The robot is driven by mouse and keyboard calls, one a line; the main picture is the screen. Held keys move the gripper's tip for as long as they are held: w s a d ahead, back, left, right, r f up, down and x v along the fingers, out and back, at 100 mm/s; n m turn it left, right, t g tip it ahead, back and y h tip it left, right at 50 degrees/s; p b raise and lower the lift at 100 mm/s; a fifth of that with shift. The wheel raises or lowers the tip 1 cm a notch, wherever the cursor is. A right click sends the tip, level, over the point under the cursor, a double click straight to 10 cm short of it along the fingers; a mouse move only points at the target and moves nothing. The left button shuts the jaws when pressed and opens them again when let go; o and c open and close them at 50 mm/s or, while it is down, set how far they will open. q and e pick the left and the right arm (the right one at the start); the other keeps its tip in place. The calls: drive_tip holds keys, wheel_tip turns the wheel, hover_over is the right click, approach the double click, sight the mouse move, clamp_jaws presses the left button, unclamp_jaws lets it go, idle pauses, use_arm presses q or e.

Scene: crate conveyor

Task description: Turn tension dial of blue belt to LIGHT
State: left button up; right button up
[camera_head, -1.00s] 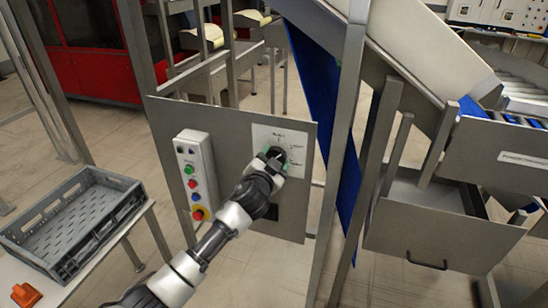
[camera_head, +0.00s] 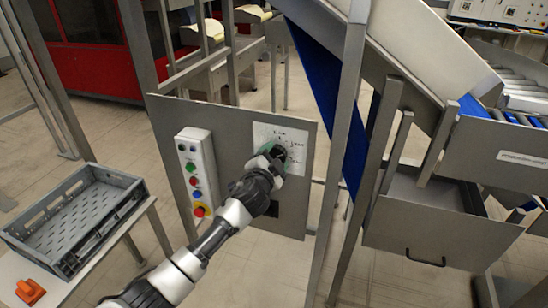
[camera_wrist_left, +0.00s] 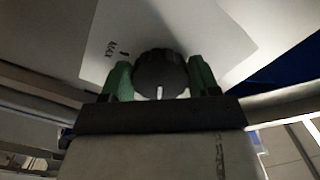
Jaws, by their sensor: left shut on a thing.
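The tension dial is a black round knob (camera_wrist_left: 160,72) with a white pointer mark, set on a white label plate (camera_head: 292,136) on the grey panel (camera_head: 238,132). My left gripper (camera_head: 272,156) is at the dial. In the left wrist view its two green fingers (camera_wrist_left: 161,78) sit on either side of the knob and grip it. My right gripper is not in view.
A button box (camera_head: 196,170) with several coloured buttons is on the panel, left of my gripper. A grey crate (camera_head: 75,215) and an orange object (camera_head: 30,291) are on a table at the left. A metal post (camera_head: 340,150) stands right of the panel.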

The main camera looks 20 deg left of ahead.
use_arm(q)
drive_tip(key=o, duration=0.9)
drive_tip(key=s, duration=1.1)
drive_tip(key=shift+a, duration=0.15)
drive_tip(key=shift+w+f, duration=0.1)
